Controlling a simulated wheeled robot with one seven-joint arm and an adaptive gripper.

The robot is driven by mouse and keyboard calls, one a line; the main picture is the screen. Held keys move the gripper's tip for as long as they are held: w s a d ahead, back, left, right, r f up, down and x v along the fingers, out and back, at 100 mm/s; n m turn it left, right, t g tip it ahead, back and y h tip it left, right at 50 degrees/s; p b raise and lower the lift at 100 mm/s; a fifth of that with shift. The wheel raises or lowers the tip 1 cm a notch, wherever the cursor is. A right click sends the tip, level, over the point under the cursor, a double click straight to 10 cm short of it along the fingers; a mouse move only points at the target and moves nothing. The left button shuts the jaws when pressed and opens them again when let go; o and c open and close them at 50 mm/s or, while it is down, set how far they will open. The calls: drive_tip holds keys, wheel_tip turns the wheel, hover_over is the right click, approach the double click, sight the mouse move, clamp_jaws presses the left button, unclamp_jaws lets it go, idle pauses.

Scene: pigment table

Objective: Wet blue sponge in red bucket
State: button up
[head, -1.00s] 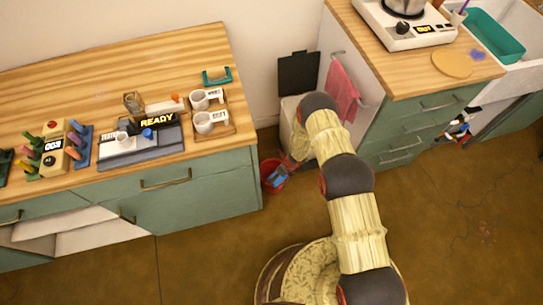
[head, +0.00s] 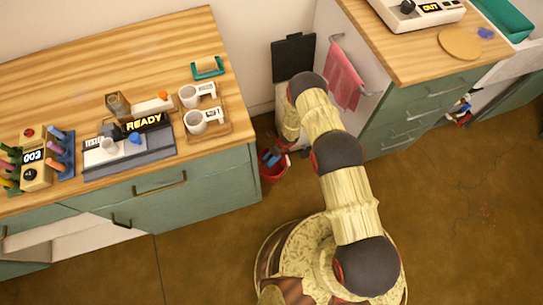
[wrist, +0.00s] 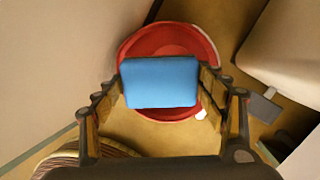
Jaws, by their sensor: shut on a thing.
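The blue sponge (wrist: 160,82) is held between the two fingers of my gripper (wrist: 160,95) in the wrist view. The red bucket (wrist: 150,38) lies beyond the sponge, and its round rim shows around the sponge on several sides. I cannot tell whether the sponge is above the rim or inside it. In the head view the red bucket (head: 273,173) stands on the floor at the right end of the left counter. A bit of blue shows at its mouth, and my gripper (head: 276,152) is there, small and partly hidden.
The left counter (head: 60,85) carries mugs, a teal holder (head: 207,68) and a device reading READY. A bin with a dark lid (head: 293,57) stands behind the bucket. A pink towel (head: 345,75) hangs on the right cabinet. Open floor (head: 200,250) lies in front.

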wheel_tip(320, 180, down, 7)
drive_tip(key=shift+r, duration=0.15)
idle(0.4)
drive_tip(key=shift+r, duration=0.1)
idle(0.4)
